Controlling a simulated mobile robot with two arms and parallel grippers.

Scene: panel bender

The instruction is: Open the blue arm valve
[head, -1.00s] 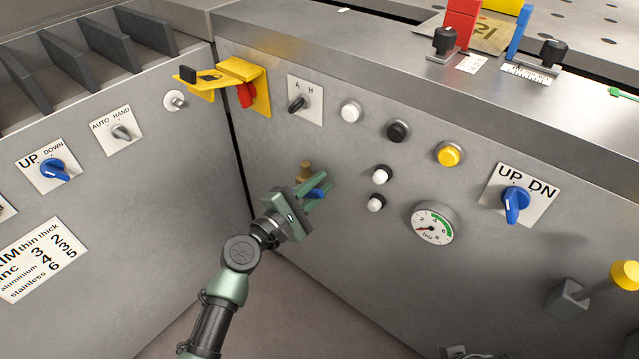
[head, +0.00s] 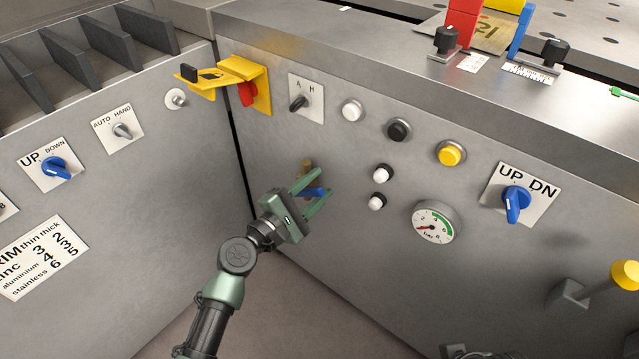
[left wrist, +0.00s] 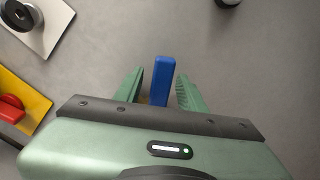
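The blue arm valve shows as a blue lever (head: 314,192) beside a brass fitting (head: 306,166) on the grey front panel. My left gripper (head: 312,188) is at the valve, with its two green fingers apart. In the left wrist view the blue lever (left wrist: 163,80) stands between the open fingers (left wrist: 156,88), with a gap on each side, narrower on the right. A bit of brass shows low between the fingers there. The gripper body hides the lower part of the lever and most of the fitting.
A pressure gauge (head: 434,224) and two white buttons, one of them the lower (head: 377,202), are right of the gripper. A yellow bracket (head: 250,85) with a red switch sticks out above left. The left panel (head: 130,230) meets this one at a corner.

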